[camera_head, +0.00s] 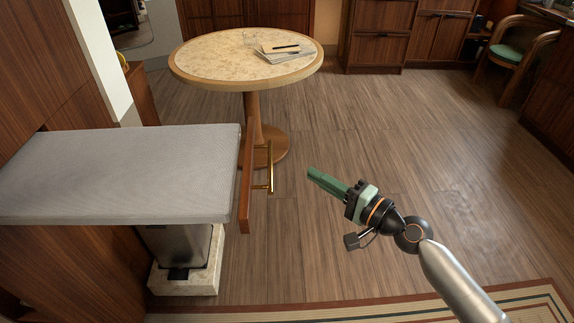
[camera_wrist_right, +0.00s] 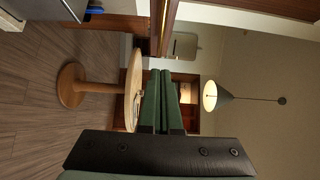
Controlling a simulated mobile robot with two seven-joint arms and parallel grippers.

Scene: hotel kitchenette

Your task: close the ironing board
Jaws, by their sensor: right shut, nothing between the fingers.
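The ironing board (camera_head: 115,170) is a grey padded board that sticks out flat from the wooden cabinet at the left in the head view. A wooden front panel (camera_head: 246,180) stands upright at its right end, with a brass bar handle (camera_head: 270,168) on its right side. My right gripper (camera_head: 311,174) has green fingers, shut and empty, to the right of the handle and apart from it. The green fingers also show in the right wrist view (camera_wrist_right: 160,88). My left gripper is not in view.
A round table (camera_head: 215,62) with papers and a pen (camera_head: 287,46) stands behind the board. A bin (camera_head: 180,245) on a stone-like base is under the board. A striped rug (camera_head: 400,306) lies in front.

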